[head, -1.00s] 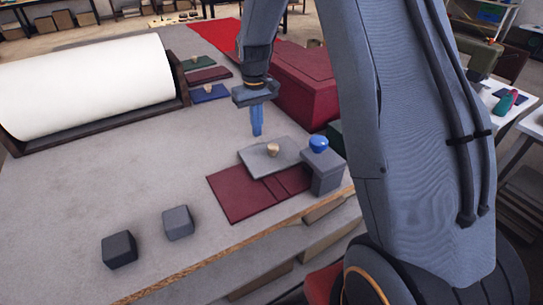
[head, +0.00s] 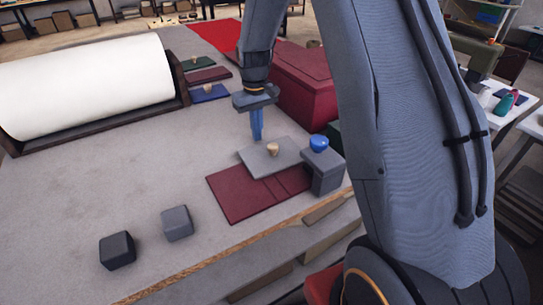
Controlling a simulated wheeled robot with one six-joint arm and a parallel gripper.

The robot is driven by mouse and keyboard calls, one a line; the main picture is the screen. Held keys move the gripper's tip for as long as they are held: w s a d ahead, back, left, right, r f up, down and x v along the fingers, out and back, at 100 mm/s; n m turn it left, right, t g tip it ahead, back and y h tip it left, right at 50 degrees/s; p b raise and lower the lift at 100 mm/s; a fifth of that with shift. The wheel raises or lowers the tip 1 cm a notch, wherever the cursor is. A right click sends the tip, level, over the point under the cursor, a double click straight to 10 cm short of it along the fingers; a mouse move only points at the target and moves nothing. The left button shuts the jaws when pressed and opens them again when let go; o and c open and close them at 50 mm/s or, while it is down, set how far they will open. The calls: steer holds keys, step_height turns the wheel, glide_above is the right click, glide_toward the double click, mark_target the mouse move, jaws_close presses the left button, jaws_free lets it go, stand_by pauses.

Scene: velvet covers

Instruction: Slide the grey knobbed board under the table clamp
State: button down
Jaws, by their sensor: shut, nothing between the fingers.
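The grey knobbed board (head: 258,160) lies on the dark red cover pieces, with a tan knob (head: 272,149) on its top. The table clamp (head: 322,172) appears to be the grey block with a blue knob (head: 319,143) at the table's right edge. The board's right side is close to the block; I cannot tell whether it reaches under it. My gripper (head: 257,138) points down just behind the board's far left edge, with its blue fingers shut and empty. I cannot tell whether the fingertips touch the board.
The dark red cover (head: 232,198) lies flat near the front edge. Two dark blocks (head: 117,250) (head: 177,224) stand at the front left. A big white roll (head: 85,88) and several knobbed boards (head: 208,93) are at the back left. A dark red box (head: 305,85) stands behind my gripper.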

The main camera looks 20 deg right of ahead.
mark_target(263, 144)
steer(key=shift+r+p, duration=0.45)
steer(key=shift+r, duration=0.1)
stand_by(0.7)
steer(key=shift+s, duration=0.1)
steer(key=shift+s+d+p, duration=0.1)
steer(key=shift+s+p, duration=0.25)
steer(key=shift+s, duration=0.1)
steer(key=shift+s, duration=0.1)
steer(key=shift+s+d+p, duration=0.1)
steer(key=shift+s+p, duration=0.25)
steer(key=shift+s+d+p, duration=0.1)
steer(key=shift+s+p, duration=0.2)
steer(key=shift+s, duration=0.2)
steer(key=shift+s, duration=0.1)
steer(key=shift+s+d+p, duration=0.1)
steer(key=shift+s+p, duration=0.25)
steer(key=shift+s, duration=0.1)
